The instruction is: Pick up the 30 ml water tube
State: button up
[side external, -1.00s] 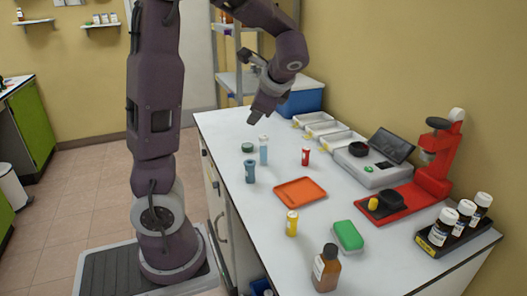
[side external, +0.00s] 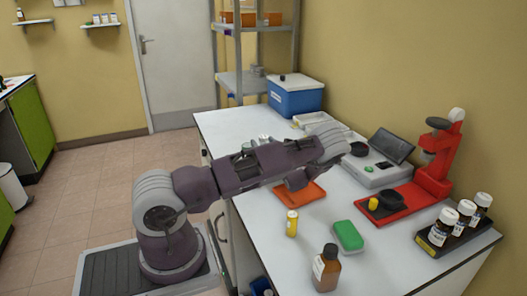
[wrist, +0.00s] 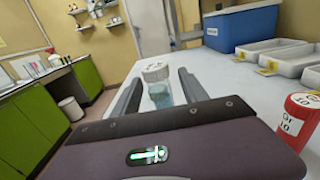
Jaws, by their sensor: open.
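A clear tube with pale blue liquid and a white cap (wrist: 158,88) stands upright in the wrist view. My gripper (wrist: 160,76) is open, with one finger on each side of the tube. I cannot tell whether either finger touches it. The tube's lower part is hidden behind my gripper's body. In the side external view my arm covers the spot where the tube stood, and the fingers cannot be made out there.
A red tube (wrist: 303,118) marked 10 stands close on the right. White trays (wrist: 272,50) and a blue box (wrist: 240,28) lie beyond. An orange tray (side external: 312,193), yellow tube (side external: 292,223), green-topped box (side external: 348,236) and brown bottle (side external: 326,268) stand nearer the side camera.

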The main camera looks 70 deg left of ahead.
jog(key=a, duration=0.3)
jog(key=shift+a, duration=0.15)
grip_shut()
